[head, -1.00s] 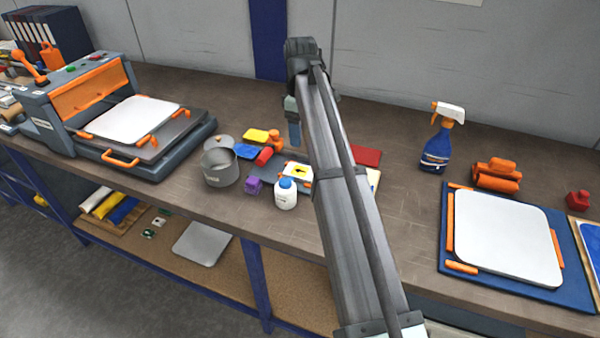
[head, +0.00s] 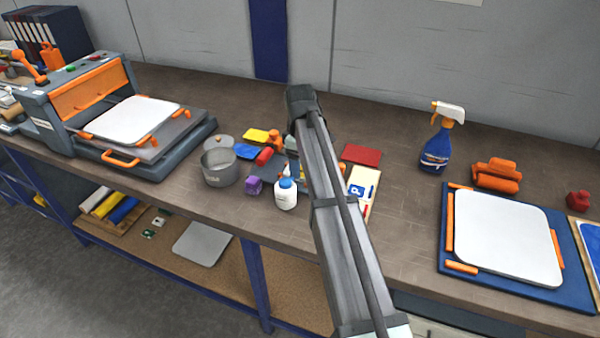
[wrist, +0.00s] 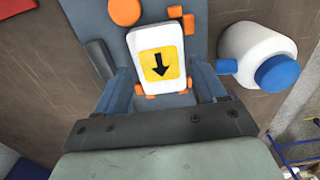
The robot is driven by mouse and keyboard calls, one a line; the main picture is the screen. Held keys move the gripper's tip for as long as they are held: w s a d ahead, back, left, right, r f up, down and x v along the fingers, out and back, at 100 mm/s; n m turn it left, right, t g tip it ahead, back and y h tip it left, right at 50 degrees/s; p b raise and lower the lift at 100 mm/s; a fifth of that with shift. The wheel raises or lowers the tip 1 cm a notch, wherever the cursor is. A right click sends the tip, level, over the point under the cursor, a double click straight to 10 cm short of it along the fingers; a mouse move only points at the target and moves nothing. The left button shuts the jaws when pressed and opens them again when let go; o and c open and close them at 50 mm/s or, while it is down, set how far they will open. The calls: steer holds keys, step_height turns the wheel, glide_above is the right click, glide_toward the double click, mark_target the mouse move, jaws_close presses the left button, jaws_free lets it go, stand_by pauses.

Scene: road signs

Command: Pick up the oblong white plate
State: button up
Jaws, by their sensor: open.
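An oblong white plate (wrist: 157,58) with a yellow square and a black down arrow lies on a blue-grey board (wrist: 182,12) in the wrist view. Small orange blocks sit at its near corners. My gripper (wrist: 163,75) is open, with one blue finger on each side of the plate's near part and a gap to each side. I cannot tell how high the fingers are above the board. In the head view my arm hides this plate and most of the gripper.
A white bottle with a blue cap (wrist: 258,55) stands close to the right finger; it also shows in the head view (head: 286,195). A purple block (head: 253,185), a grey pot (head: 219,165), a P sign card (head: 361,188) and a red plate (head: 361,154) lie nearby.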

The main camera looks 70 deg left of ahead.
steer(key=shift+f, duration=0.95)
steer(key=shift+c, duration=0.3)
steer(key=c, duration=0.6)
steer(key=shift+c, duration=0.2)
